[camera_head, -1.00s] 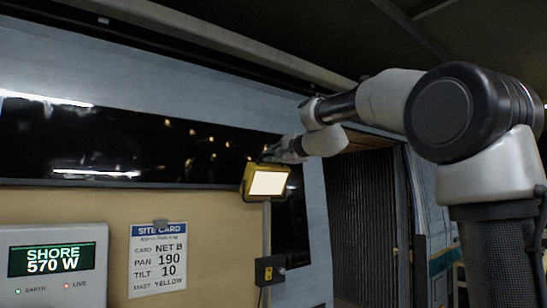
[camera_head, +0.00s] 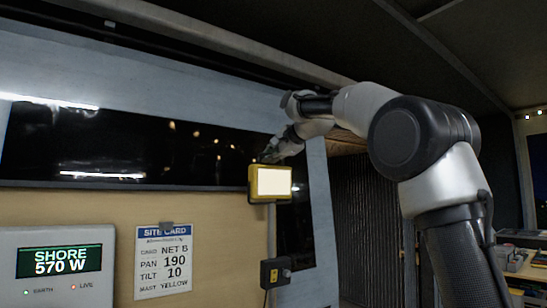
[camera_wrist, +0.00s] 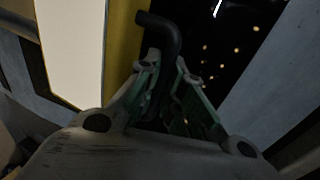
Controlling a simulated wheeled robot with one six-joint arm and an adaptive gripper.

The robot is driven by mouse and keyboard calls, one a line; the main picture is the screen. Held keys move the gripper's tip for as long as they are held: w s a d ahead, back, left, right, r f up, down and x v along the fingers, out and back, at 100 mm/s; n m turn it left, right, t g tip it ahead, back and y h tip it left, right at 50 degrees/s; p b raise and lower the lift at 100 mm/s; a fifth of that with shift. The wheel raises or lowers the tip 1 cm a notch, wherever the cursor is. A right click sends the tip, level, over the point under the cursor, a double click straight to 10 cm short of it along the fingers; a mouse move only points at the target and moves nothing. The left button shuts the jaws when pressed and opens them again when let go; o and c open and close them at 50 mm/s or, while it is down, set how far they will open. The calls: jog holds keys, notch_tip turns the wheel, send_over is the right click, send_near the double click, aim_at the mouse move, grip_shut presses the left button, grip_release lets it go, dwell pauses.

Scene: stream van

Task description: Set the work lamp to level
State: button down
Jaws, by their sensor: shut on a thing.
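The work lamp (camera_head: 271,181) has a yellow housing and a lit, cream-white face. In the head view it hangs in front of the wall, and its upper and lower edges look close to horizontal. In the wrist view its bright face and yellow side (camera_wrist: 122,45) fill the upper left. A black bent handle (camera_wrist: 165,32) stands beside the yellow side. My gripper (camera_wrist: 163,85) is shut on this handle, with a greenish finger on each side of it. In the head view my gripper (camera_head: 270,153) is small and dark, just above the lamp.
A site card (camera_head: 163,261) on the wall reads PAN 190, TILT 10, MAST YELLOW. A power display (camera_head: 59,261) reads SHORE 570 W. A small black and yellow box (camera_head: 275,272) is below the lamp. A dark window strip (camera_head: 120,150) runs behind.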

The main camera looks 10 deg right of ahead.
jog(key=shift+w+a, duration=0.1)
jog(key=shift+w, duration=0.1)
dwell(0.4)
jog(key=c, duration=1.8)
grip_release()
jog(key=shift+s, duration=0.1)
jog(key=v, duration=1.2)
jog(key=shift+a, duration=0.1)
